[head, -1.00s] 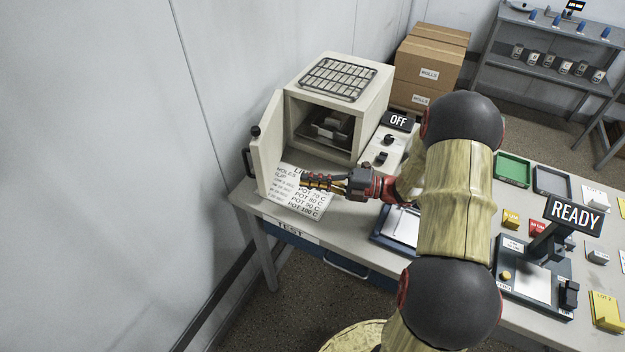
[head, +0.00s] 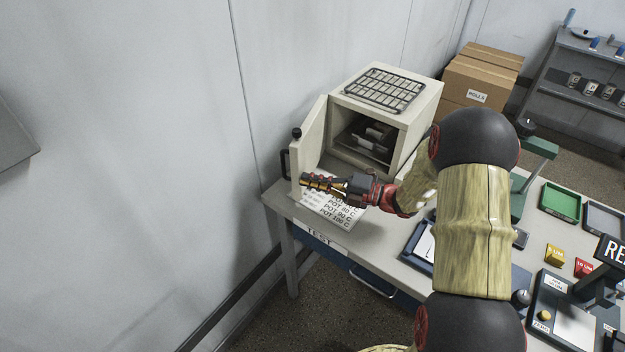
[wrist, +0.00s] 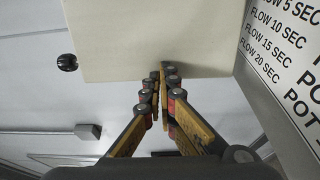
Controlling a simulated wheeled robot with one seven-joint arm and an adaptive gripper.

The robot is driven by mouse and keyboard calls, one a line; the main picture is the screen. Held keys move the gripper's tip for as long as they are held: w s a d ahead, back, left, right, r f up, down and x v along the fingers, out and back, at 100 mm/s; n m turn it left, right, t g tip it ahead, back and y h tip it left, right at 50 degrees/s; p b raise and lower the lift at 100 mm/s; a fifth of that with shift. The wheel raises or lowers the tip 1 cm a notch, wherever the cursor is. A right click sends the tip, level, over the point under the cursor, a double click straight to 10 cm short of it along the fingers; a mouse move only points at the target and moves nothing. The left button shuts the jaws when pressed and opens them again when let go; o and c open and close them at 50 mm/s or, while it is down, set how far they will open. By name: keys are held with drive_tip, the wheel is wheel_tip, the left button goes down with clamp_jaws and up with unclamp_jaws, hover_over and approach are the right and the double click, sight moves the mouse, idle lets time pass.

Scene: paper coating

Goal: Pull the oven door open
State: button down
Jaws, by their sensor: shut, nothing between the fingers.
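The cream oven (head: 425,112) stands on the grey table with its front open. Its door (head: 313,142) stands swung out at the left, with a dark handle (head: 285,164) on the outer face and a black knob on top. My gripper (head: 306,181) is shut and empty, its fingertips overlapping the door's lower front part. In the wrist view the shut fingertips (wrist: 161,72) lie over the edge of the cream door panel (wrist: 140,35). The black knob (wrist: 67,62) is at its left. I cannot tell whether the fingers touch the door.
A printed sheet (head: 338,213) lies below my gripper in front of the oven. A wire rack (head: 385,90) lies on top of the oven. The wall is close at the left. Trays and small blocks occupy the table at the right; cardboard boxes (head: 478,80) stand behind.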

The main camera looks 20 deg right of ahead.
sight(292, 175)
drive_tip(key=shift+a, duration=0.1)
drive_tip(key=w+a, duration=0.1)
drive_tip(key=a, duration=0.1)
drive_tip(key=w+a+m+t+h+b, duration=0.1)
drive_tip(key=w, duration=0.1)
drive_tip(key=w+a+t+b, duration=0.1)
drive_tip(key=a, duration=0.1)
drive_tip(key=shift+w+a+m+h, duration=0.15)
drive_tip(key=shift+a+m+h, duration=0.15)
drive_tip(key=shift+d+f, duration=0.1)
